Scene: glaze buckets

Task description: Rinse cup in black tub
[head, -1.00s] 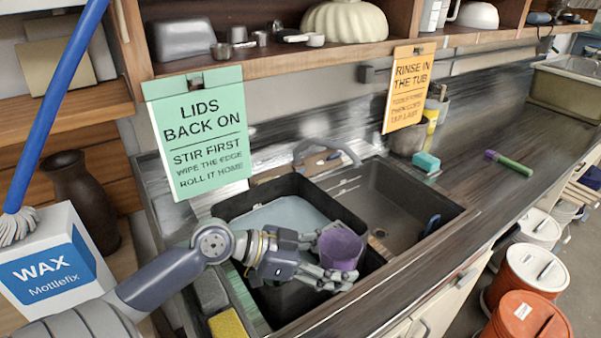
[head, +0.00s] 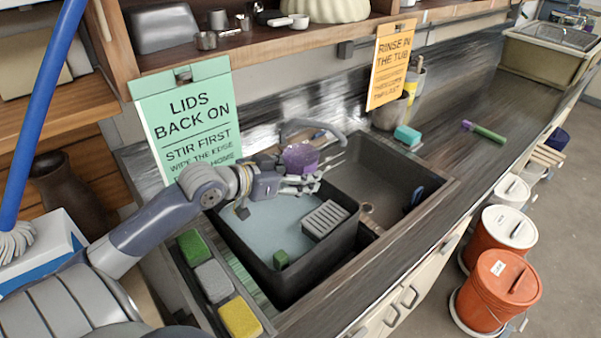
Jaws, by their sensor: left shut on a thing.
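The purple cup (head: 300,158) is held in my left gripper (head: 305,180), whose fingers are shut on it. The cup is above the far part of the black tub (head: 322,250), near the faucet, and looks clear of the water. The tub sits in the left sink basin and holds pale blue water (head: 262,232). The cup's inside is hidden from here. My right gripper is not in view.
The grey faucet (head: 318,127) stands right behind the cup. Green, grey and yellow sponges (head: 240,318) line the left sink edge. The right basin (head: 375,185) looks mostly empty. A teal sponge (head: 407,135) and a purple-green brush (head: 484,131) lie on the counter. Orange buckets (head: 496,290) stand on the floor.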

